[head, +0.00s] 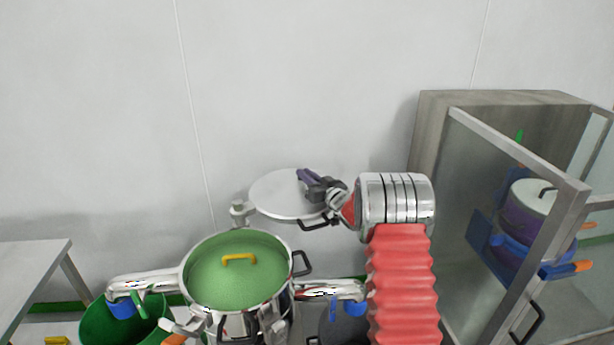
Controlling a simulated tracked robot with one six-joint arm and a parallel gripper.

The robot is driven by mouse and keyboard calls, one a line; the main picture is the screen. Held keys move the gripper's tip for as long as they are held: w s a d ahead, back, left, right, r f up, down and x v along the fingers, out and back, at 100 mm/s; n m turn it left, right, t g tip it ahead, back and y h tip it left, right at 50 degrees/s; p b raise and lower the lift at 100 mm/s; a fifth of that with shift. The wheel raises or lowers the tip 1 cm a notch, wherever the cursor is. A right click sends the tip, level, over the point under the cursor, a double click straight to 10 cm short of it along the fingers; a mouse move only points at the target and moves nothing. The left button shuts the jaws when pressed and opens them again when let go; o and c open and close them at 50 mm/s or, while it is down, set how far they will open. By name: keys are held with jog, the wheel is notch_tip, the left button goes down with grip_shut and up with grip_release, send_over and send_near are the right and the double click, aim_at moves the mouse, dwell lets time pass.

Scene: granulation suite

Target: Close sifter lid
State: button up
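The sifter (228,318) is a round steel vessel at the bottom centre-left. Its top is uncovered and shows a green disc (213,284) with a yellow handle (239,259). The sifter lid (280,196) is a pale grey disc up behind the vessel, to its right, with a bracket (240,211) at its left edge. A black handle (316,224) shows at the lid's near right rim. My gripper (308,178), dark with purple fingers, overlaps the right part of the lid. Whether it touches the lid, and whether its fingers are apart, I cannot tell.
Steel spouts lead left to a green bin (105,325) and right to a dark grey container (342,325), partly hidden by my red-sleeved arm. A cabinet (433,125) with an open glass door stands right, holding a purple, white-lidded pot (522,222). A table (30,262) stands left.

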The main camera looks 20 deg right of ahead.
grip_shut()
